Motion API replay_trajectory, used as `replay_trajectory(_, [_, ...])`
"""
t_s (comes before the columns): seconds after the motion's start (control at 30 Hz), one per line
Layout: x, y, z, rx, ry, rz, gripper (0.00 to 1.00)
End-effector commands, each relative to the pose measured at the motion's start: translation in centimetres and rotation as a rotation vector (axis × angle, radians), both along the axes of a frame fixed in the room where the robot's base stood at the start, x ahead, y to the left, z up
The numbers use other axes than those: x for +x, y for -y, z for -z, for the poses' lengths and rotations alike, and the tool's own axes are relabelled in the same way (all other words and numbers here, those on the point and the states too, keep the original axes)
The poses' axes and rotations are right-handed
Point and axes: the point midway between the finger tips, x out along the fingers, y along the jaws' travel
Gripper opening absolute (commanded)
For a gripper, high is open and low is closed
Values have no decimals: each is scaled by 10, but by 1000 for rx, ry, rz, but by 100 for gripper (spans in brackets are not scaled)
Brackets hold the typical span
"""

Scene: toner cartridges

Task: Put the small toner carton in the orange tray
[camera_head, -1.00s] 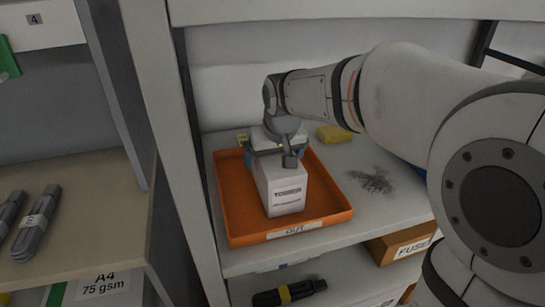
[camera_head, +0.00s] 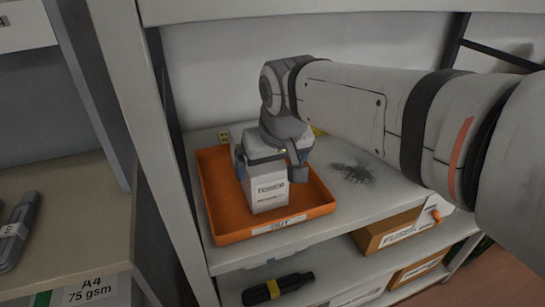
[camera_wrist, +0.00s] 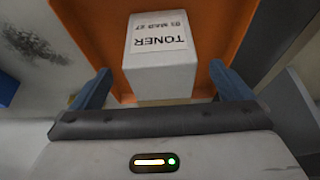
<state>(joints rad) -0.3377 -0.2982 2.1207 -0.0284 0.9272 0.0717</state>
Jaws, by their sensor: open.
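The small toner carton (camera_head: 268,193) is a white box with a TONER label. It stands inside the orange tray (camera_head: 238,232), towards the front wall with the OUT label. My gripper (camera_head: 268,168) is over the carton, with its blue fingers on either side of it. In the wrist view my gripper (camera_wrist: 160,88) is open, with gaps between both fingers and the carton (camera_wrist: 160,50). The tray floor (camera_wrist: 113,35) shows orange beside the carton there. The carton's rear part is hidden by my wrist in the head view.
The shelf (camera_head: 375,205) right of the tray is bare but for a dark smudge (camera_head: 350,173). A yellow object (camera_head: 318,131) is partly hidden behind my wrist. A shelf post (camera_head: 150,150) stands left of the tray. A FUSER box (camera_head: 398,237) and a dark cartridge (camera_head: 278,288) lie below.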

Motion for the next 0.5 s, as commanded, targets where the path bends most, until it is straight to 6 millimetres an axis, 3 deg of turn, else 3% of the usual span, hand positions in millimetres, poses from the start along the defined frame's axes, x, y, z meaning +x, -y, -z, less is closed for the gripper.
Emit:
replay_trajectory(0.2, [-26, 7, 0, 0, 2, -1, 99])
replay_trajectory(0.5, [-33, 9, 0, -1, -1, -2, 99])
